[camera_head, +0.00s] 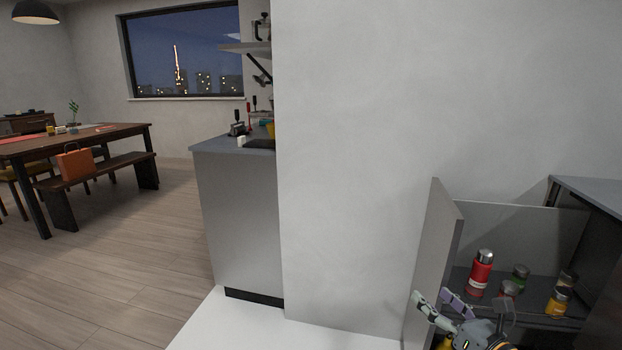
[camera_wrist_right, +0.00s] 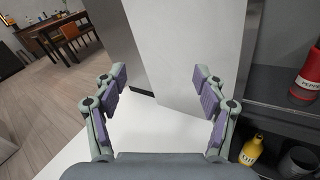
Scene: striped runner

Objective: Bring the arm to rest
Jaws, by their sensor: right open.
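My right gripper (camera_head: 440,304) is at the lower right of the head view, in front of an open cabinet (camera_head: 519,230) and beside its grey door (camera_head: 436,262). In the right wrist view the gripper (camera_wrist_right: 160,92) has its two fingers spread wide, with nothing between them. I cannot tell whether a finger touches the door. My left gripper is in neither view.
Inside the cabinet stand a red bottle (camera_head: 481,270), a yellow jar (camera_head: 558,302) and several other jars. A yellow oil bottle (camera_wrist_right: 250,150) is on a lower level. A counter (camera_head: 240,215), a bench (camera_head: 100,172) and a dining table (camera_head: 75,138) are at the left. The wooden floor (camera_head: 120,270) is clear.

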